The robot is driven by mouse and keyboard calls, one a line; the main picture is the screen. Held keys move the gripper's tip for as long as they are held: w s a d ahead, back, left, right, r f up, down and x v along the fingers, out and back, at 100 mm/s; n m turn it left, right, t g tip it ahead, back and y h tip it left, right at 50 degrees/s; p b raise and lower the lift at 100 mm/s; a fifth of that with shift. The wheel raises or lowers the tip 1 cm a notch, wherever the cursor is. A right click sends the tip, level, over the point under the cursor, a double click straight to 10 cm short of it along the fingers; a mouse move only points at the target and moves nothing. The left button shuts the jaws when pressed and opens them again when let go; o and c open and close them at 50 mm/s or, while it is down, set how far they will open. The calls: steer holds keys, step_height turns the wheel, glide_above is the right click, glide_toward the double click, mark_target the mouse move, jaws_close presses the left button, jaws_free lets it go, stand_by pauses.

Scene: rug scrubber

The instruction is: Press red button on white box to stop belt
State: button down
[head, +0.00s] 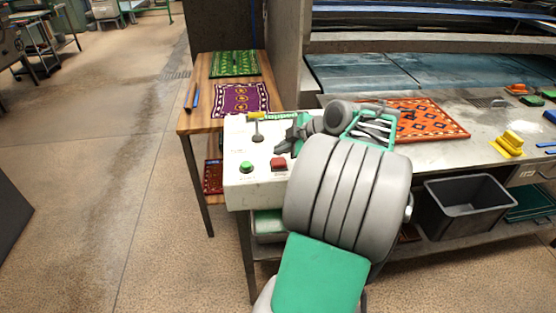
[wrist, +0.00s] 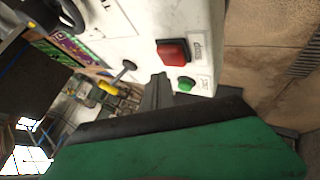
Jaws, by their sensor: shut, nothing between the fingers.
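The white box (head: 252,190) stands at the front left end of the metal counter. On its sloped face are a square red button (head: 279,164), a round green button (head: 246,167) to its left and a lever (head: 257,133) with a yellow tag. My gripper (head: 283,147) is shut and empty, its dark fingers just above and behind the red button. In the wrist view the red button (wrist: 172,52) and green button (wrist: 186,85) show close to my shut fingertips (wrist: 158,78). The fingers appear apart from the red button; the exact gap is unclear.
An orange rug (head: 430,119) lies on the metal counter (head: 455,155), partly behind my arm. A wooden table (head: 200,110) with green and purple rugs stands at left. Yellow brush (head: 508,143) and grey bin (head: 465,195) are at right. Floor at left is clear.

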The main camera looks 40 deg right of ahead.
mark_target(281, 162)
steer(key=shift+r+p, duration=1.1)
steer(key=shift+r, duration=1.1)
